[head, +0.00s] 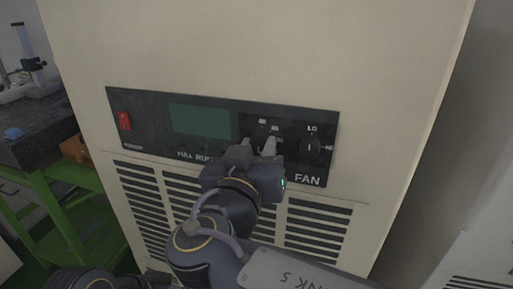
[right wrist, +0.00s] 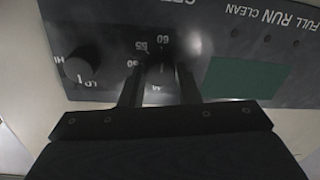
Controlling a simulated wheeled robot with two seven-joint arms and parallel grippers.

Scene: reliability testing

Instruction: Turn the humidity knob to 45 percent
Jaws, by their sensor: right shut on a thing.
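The humidity knob is mostly hidden between the fingers of my right gripper (head: 255,148) on the black control panel (head: 150,133). In the right wrist view the gripper (right wrist: 159,85) has one finger on each side of the dark humidity knob (right wrist: 160,72), shut on it. Small white dial numbers show around the knob in both views, upside down in the wrist view. My left gripper is not in view.
The fan knob (head: 312,146) is right of my gripper in the head view. A dark green display (head: 200,121) and a red power switch (head: 124,121) are to the left. Vent slots (head: 320,225) run below the panel. A green-framed bench (head: 60,205) stands at the far left.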

